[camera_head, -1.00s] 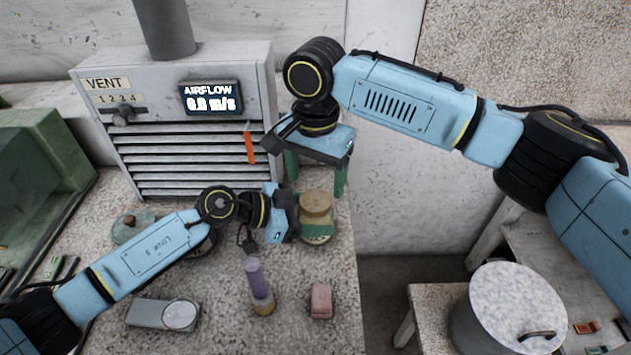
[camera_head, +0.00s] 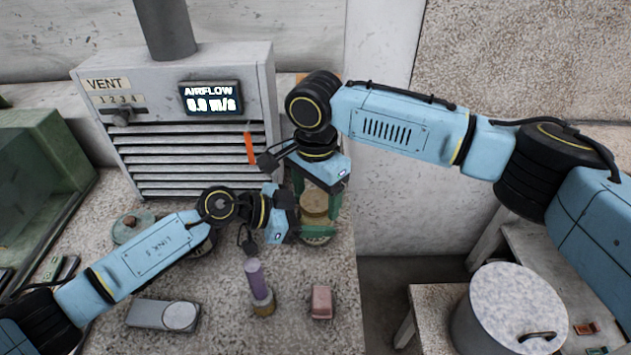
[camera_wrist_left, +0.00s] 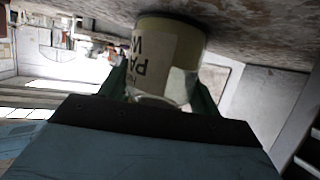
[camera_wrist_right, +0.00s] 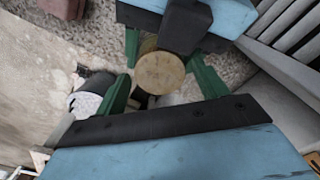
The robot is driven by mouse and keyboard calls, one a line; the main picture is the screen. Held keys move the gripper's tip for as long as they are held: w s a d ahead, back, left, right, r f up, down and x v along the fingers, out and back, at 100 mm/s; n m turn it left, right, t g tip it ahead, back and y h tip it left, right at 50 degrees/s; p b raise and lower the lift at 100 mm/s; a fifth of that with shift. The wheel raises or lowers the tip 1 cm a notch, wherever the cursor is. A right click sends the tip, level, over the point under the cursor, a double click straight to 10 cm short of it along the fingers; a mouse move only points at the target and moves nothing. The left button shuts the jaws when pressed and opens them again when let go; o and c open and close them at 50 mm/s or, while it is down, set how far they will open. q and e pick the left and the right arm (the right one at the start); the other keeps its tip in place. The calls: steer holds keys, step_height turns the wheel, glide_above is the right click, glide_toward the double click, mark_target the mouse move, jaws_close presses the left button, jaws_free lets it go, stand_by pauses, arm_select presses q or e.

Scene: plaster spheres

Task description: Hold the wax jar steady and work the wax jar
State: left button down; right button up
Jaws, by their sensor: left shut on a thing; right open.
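The wax jar (camera_head: 315,204) has a tan lid and stands on the speckled worktop. My left gripper (camera_head: 306,228) is shut on its body, coming from the left. In the left wrist view the jar (camera_wrist_left: 165,60) shows a paper label between the green fingers. My right gripper (camera_head: 319,205) points down from above, open, with its green fingers on either side of the lid. In the right wrist view the round lid (camera_wrist_right: 159,72) lies between the open fingers, with gaps visible beside it. Whether either finger touches the lid cannot be told.
A purple-topped cylinder (camera_head: 257,285), a pink block (camera_head: 321,301) and a grey device with a round dial (camera_head: 163,314) are on the front worktop. A large lidded pot (camera_head: 508,310) stands at the lower right.

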steer(key=shift+f, duration=0.1)
steer(key=c, duration=1)
steer(key=n, duration=0.3)
